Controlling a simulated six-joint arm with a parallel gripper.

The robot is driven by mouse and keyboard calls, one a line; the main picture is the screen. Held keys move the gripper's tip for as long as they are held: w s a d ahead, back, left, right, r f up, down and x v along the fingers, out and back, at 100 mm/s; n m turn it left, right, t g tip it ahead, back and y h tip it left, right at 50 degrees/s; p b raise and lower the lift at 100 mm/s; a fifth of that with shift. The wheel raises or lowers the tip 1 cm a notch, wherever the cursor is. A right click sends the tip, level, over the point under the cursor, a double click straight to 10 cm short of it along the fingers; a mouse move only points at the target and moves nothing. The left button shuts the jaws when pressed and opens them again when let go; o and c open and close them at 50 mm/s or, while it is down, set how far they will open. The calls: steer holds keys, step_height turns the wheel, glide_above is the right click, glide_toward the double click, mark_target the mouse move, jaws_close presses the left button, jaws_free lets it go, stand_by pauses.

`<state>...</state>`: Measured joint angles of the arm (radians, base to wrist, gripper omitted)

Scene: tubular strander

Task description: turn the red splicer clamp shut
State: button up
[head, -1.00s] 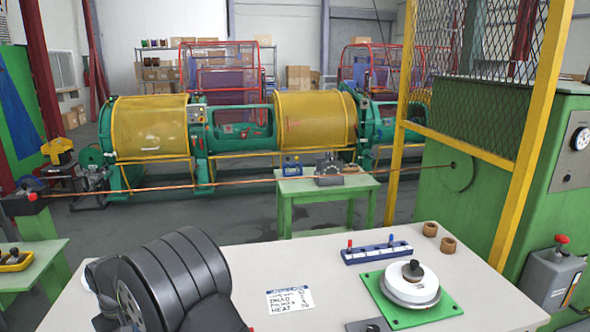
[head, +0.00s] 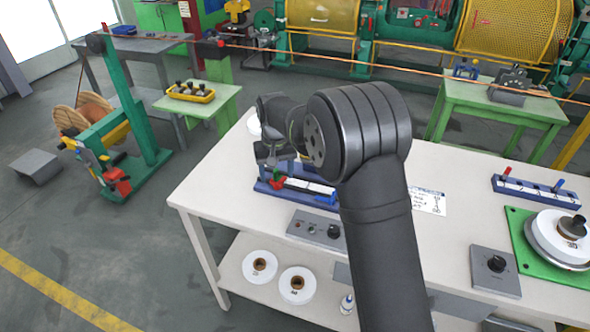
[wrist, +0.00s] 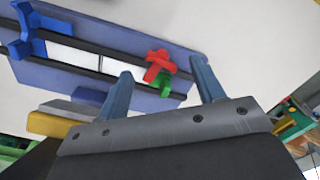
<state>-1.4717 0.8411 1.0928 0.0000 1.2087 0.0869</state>
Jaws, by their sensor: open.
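The red splicer clamp (wrist: 156,64) is a small red handle at one end of the blue splicer base, with a green part (wrist: 166,88) beside it. In the head view the red clamp (head: 277,182) shows at the left end of the splicer (head: 300,192). My gripper (wrist: 161,68) is open. Its two fingers appear on either side of the red clamp in the wrist view; whether they touch it I cannot tell. In the head view my gripper (head: 275,158) hangs over that end of the splicer, partly covering it. A blue clamp (wrist: 28,38) stands at the other end.
A control box (head: 316,230) stands in front of the splicer on the white bench (head: 215,190). A paper card (head: 428,201), a blue rack (head: 535,192) and a green plate with a spool (head: 520,235) are to the right. Bench space left of the splicer is clear.

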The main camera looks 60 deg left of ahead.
mark_target(277, 181)
step_height(277, 181, up, 14)
steer(key=m, duration=0.9)
steer(key=f, duration=1.7)
steer(key=shift+a, duration=0.25)
steer(key=c, duration=1)
steer(key=shift+n, duration=1.2)
steer(key=o, duration=1)
steer(key=shift+r, duration=0.1)
step_height(277, 181, up, 17)
steer(key=shift+r, duration=0.2)
